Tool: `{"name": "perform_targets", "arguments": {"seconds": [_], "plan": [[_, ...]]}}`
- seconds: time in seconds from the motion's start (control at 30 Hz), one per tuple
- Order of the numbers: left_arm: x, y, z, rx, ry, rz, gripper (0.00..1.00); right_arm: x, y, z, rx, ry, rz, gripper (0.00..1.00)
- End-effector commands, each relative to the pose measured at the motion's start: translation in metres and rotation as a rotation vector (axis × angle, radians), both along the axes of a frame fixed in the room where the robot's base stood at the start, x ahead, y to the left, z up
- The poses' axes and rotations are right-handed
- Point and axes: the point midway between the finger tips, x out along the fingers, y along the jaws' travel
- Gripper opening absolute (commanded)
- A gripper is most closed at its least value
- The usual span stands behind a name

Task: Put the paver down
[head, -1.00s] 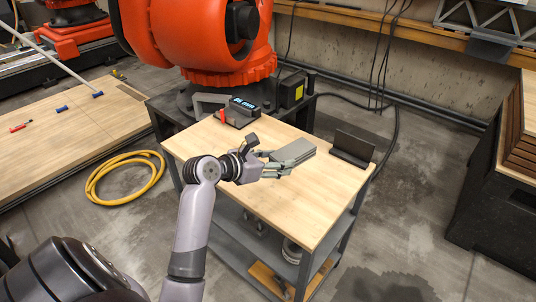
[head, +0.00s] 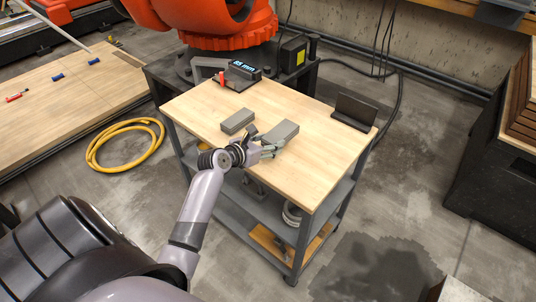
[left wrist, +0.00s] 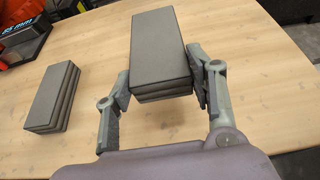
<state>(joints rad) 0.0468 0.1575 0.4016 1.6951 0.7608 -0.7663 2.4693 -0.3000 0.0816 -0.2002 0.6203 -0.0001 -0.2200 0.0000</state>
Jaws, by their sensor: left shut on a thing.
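A grey layered paver (head: 281,132) is between the fingers of my left gripper (head: 268,146), over the middle of the wooden table top (head: 300,170). In the left wrist view the same paver (left wrist: 160,45) is gripped by its two long sides, roughly level, its far part sticking out beyond the fingertips (left wrist: 163,80). I cannot tell whether its underside touches the wood. A second grey paver (head: 238,121) lies on the table to the left; it also shows in the left wrist view (left wrist: 55,98). My right gripper is not in view.
A device with a lit display (head: 243,72) stands at the table's back left corner. A black angled stand (head: 354,111) is at the back right. The table's front and right parts are bare. An orange robot arm (head: 210,22) stands behind, and a yellow hose (head: 125,145) lies on the floor.

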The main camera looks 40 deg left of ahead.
Motion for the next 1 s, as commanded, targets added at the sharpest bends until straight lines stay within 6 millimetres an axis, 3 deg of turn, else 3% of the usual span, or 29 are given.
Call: {"name": "perform_targets", "arguments": {"seconds": [0.37,0.77,0.8,1.0], "plan": [[0.001,0.0,-0.041,0.0,-0.004,0.0,0.0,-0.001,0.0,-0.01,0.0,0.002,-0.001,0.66],[0.001,0.0,-0.046,-0.001,-0.007,0.001,0.0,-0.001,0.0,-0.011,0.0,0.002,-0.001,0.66],[0.0,0.0,-0.048,-0.001,0.0,0.0,0.52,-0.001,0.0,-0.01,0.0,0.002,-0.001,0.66],[0.0,0.0,-0.048,-0.001,-0.001,0.0,0.66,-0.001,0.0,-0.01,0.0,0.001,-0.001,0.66]]}}
